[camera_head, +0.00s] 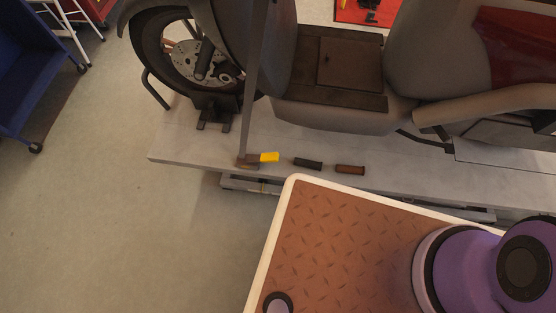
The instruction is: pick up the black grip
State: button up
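The black grip (308,164) is a short dark cylinder lying on its side on the pale lift platform (190,148), near the platform's front edge. A yellow piece (269,157) lies to its left, and a brown grip (350,169) lies to its right, both apart from it. My gripper is not in view.
A scooter (340,115) stands on the platform behind the grips, its front wheel (195,60) at upper left. A grey upright bar (254,80) rises beside the yellow piece. A blue cart (35,60) stands far left. The floor (130,240) at lower left is clear.

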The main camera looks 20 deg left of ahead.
aim_at(297, 161)
jog(key=u, duration=0.75)
jog(key=k+j+z, duration=0.45)
jog(key=i+l, duration=0.05)
jog(key=l, duration=0.05)
